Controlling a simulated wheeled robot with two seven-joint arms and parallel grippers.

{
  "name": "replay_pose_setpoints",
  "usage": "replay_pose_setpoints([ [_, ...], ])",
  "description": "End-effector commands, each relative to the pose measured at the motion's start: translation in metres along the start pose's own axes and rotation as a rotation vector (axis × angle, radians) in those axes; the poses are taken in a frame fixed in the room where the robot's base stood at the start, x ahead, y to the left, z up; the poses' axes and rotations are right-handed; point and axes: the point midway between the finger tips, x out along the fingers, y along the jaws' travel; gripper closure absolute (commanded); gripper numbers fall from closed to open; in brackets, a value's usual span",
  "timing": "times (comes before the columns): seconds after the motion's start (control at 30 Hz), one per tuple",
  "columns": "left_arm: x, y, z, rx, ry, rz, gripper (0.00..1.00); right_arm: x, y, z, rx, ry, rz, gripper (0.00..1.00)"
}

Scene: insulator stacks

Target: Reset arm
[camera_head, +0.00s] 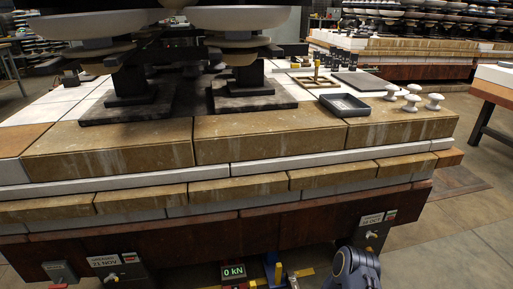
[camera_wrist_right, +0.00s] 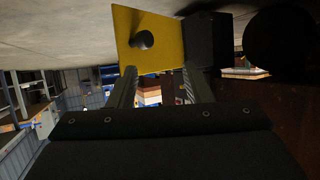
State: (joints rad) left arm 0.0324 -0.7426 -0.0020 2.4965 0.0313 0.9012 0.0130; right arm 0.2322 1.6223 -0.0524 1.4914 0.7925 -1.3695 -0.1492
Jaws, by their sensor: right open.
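My right gripper (camera_wrist_right: 159,78) shows in the right wrist view. Its two dark fingers stand apart, with nothing held between them. A yellow plate (camera_wrist_right: 126,32) with a dark round knob lies beyond the fingertips, at the top of that view. Whether the fingers touch it I cannot tell. A blue-grey rounded part of my arm (camera_head: 350,268) shows at the bottom right of the head view, below the bench edge. No gripper shows in the head view, and my left gripper is in neither view.
A layered stone bench (camera_head: 110,150) fills the head view's middle. Large insulator stacks (camera_head: 237,50) stand on it on dark plates. A dark tray (camera_head: 344,105) and several white knob insulators (camera_head: 411,103) sit at its right end. A "0 kN" display (camera_head: 234,271) is below. Floor shows at right.

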Motion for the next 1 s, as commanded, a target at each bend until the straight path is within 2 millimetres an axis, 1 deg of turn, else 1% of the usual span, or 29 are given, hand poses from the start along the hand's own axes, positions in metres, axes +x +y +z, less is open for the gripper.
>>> replay_pose_setpoints([
  [0.03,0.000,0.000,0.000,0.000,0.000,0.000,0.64,0.004,-0.014,-0.024,0.030,-0.017,-0.030,0.55],
  [0.07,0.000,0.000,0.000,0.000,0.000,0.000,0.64,0.006,-0.022,-0.037,0.047,-0.036,-0.052,0.55],
  [0.1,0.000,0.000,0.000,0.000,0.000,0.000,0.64,0.006,-0.034,-0.056,0.070,-0.065,-0.088,0.55],
  [0.13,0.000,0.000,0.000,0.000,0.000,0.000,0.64,0.005,-0.043,-0.071,0.086,-0.089,-0.116,0.55],
  [0.17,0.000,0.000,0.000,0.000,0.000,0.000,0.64,0.004,-0.053,-0.088,0.102,-0.116,-0.149,0.55],
  [0.2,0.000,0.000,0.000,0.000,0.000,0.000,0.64,-0.001,-0.064,-0.109,0.120,-0.150,-0.192,0.55],
  [0.27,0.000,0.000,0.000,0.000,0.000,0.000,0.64,-0.011,-0.078,-0.141,0.143,-0.200,-0.257,0.55],
  [0.3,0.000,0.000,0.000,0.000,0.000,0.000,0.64,-0.019,-0.086,-0.161,0.153,-0.234,-0.301,0.55],
  [0.37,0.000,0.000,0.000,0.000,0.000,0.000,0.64,-0.036,-0.096,-0.192,0.162,-0.280,-0.368,0.55],
  [0.4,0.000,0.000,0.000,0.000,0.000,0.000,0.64,-0.049,-0.100,-0.211,0.165,-0.311,-0.412,0.55],
  [0.47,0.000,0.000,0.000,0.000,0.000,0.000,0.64,-0.071,-0.104,-0.239,0.163,-0.356,-0.477,0.55],
  [0.5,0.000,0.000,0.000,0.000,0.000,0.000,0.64,-0.086,-0.104,-0.256,0.159,-0.384,-0.518,0.55],
  [0.57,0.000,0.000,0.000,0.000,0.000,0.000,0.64,-0.113,-0.102,-0.279,0.144,-0.425,-0.580,0.55],
  [0.6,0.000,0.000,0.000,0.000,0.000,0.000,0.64,-0.131,-0.098,-0.293,0.132,-0.452,-0.620,0.55],
  [0.63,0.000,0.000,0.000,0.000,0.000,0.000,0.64,-0.145,-0.095,-0.303,0.120,-0.470,-0.649,0.55],
  [0.67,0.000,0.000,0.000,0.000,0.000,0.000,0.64,-0.159,-0.090,-0.311,0.107,-0.490,-0.676,0.55],
  [0.7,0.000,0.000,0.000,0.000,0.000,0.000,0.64,-0.178,-0.083,-0.322,0.089,-0.513,-0.711,0.55],
  [0.73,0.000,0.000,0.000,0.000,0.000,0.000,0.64,-0.194,-0.076,-0.329,0.071,-0.532,-0.737,0.55],
  [0.77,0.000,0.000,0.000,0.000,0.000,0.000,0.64,-0.208,-0.069,-0.335,0.054,-0.550,-0.761,0.55],
  [0.8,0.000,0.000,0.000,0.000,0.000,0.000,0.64,-0.228,-0.059,-0.341,0.028,-0.572,-0.791,0.55],
  [0.87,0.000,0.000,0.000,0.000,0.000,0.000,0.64,-0.257,-0.041,-0.348,-0.014,-0.602,-0.831,0.55],
  [0.9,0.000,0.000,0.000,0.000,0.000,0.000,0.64,-0.276,-0.027,-0.350,-0.046,-0.622,-0.854,0.55],
  [0.97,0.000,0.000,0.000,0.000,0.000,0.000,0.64,-0.303,-0.006,-0.351,-0.094,-0.652,-0.884,0.55],
  [1.0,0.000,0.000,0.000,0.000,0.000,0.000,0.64,-0.319,0.008,-0.349,-0.127,-0.669,-0.899,0.55],
])
